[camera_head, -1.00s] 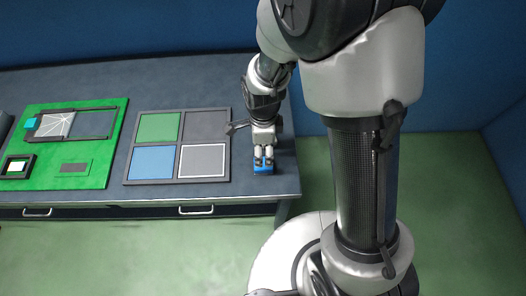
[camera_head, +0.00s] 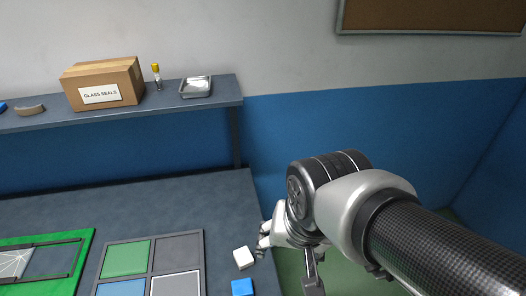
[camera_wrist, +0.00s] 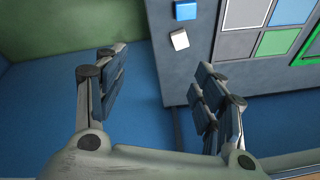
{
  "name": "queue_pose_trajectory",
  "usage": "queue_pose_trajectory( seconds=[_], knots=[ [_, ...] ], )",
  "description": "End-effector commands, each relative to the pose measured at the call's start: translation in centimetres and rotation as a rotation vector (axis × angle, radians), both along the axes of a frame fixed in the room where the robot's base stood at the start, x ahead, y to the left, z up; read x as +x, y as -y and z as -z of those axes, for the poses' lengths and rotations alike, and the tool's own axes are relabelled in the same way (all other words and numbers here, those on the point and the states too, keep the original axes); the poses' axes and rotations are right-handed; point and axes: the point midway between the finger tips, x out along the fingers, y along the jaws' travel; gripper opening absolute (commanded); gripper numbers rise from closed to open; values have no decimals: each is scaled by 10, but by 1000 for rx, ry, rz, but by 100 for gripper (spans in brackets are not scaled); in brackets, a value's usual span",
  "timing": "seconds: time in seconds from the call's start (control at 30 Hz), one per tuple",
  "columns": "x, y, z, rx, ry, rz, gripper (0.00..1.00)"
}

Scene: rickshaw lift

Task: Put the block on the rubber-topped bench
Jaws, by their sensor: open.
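A white block (camera_head: 243,258) lies on the dark grey bench top (camera_head: 200,205), near its right edge. A blue block (camera_head: 241,287) lies just in front of it, apart from it. In the wrist view the white block (camera_wrist: 180,40) and blue block (camera_wrist: 186,10) show at the top, beyond the fingers. My gripper (camera_head: 264,242) is at the bench's right edge, beside the white block. In the wrist view my gripper (camera_wrist: 158,85) is open, with nothing between its fingers. I cannot tell whether a finger touches the bench.
A panel of coloured squares (camera_head: 205,265) lies left of the blocks, and a green mat (camera_head: 85,262) farther left. A shelf (camera_head: 215,106) above the back holds a cardboard box (camera_head: 104,82), a yellow-capped vial (camera_head: 156,76) and a metal tray (camera_head: 196,87). The bench's back right is clear.

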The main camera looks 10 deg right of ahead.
Motion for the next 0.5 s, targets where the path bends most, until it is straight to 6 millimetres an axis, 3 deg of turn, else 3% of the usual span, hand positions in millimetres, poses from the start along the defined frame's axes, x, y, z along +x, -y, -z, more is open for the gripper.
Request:
queue_pose_trajectory(
  seconds=[0.03,0.2,0.5],
  knots=[
    [-12,6,-11,-30,36,-77,63],
    [-42,16,-25,-124,88,-287,63],
    [-51,19,-28,-160,101,-365,63]
  ],
)
